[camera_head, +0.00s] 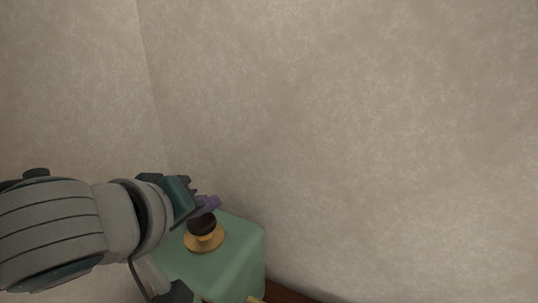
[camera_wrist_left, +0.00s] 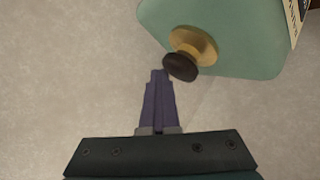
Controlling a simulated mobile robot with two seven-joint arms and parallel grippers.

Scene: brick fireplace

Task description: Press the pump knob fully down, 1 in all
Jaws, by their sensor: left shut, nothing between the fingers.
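The pump knob (camera_head: 202,225) is a dark, rounded cap on a brass collar (camera_head: 204,240), on top of a green box-like body (camera_head: 235,262). In the left wrist view, the dark knob (camera_wrist_left: 181,67) stands out from its brass collar (camera_wrist_left: 194,46) on the green body (camera_wrist_left: 240,30). My left gripper (camera_head: 211,202) has its purple fingers shut and empty, right at the top of the knob. In the left wrist view the fingertips (camera_wrist_left: 159,74) end beside the knob's edge; I cannot tell whether they touch. My right gripper is not in view.
Plain beige walls (camera_head: 350,130) meet in a corner behind the green body. A strip of brown wooden floor (camera_head: 287,294) shows at the bottom. My left arm covers the lower left. A printed label (camera_wrist_left: 296,15) shows on the green body's side.

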